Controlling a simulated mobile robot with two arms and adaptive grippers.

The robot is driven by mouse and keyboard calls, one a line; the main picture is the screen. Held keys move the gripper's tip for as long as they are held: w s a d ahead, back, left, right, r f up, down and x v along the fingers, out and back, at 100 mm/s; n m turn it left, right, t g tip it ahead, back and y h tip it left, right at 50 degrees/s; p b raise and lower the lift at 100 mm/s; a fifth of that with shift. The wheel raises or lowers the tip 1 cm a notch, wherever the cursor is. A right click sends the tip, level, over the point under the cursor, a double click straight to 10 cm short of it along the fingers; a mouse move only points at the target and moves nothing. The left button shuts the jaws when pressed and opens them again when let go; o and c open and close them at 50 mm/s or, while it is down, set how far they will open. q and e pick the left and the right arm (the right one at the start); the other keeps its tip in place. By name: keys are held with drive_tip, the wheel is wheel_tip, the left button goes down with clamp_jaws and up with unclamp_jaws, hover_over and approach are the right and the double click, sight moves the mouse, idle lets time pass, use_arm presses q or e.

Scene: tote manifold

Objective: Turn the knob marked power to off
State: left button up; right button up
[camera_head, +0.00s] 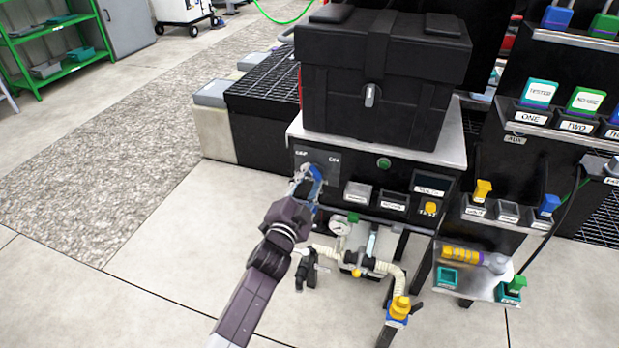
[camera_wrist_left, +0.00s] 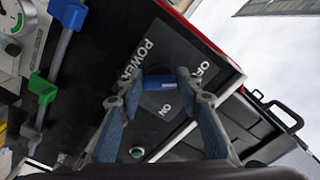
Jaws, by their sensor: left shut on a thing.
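The power knob (camera_wrist_left: 158,82) is blue and sits on a dark panel (camera_wrist_left: 172,48) marked POWER, OFF and ON. In the left wrist view the knob is between my fingertips, and which mark it points to is hard to tell. My left gripper (camera_wrist_left: 159,84) is shut on the knob, one finger on each side. In the head view my left gripper (camera_head: 309,183) reaches up to the left end of the panel front (camera_head: 322,160) and mostly hides the knob. My right gripper is not in view.
A black case (camera_head: 385,85) stands on the cabinet above the panel. A green button (camera_head: 383,163) and labelled switches sit to the right. Pipes with a gauge (camera_head: 340,228) and a yellow-blue valve (camera_head: 400,308) are below. The floor (camera_head: 170,240) at left is clear.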

use_arm(q)
drive_tip(key=shift+f+n, duration=0.15)
drive_tip(key=shift+n, duration=0.55)
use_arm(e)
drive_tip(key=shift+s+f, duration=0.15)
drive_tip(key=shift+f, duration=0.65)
use_arm(q)
drive_tip(key=o, duration=1.2)
drive_tip(key=shift+c, duration=0.2)
drive_tip(key=shift+s, duration=0.1)
drive_tip(key=v, duration=1.1)
drive_tip(key=shift+s, duration=0.35)
drive_tip(key=shift+a, duration=0.2)
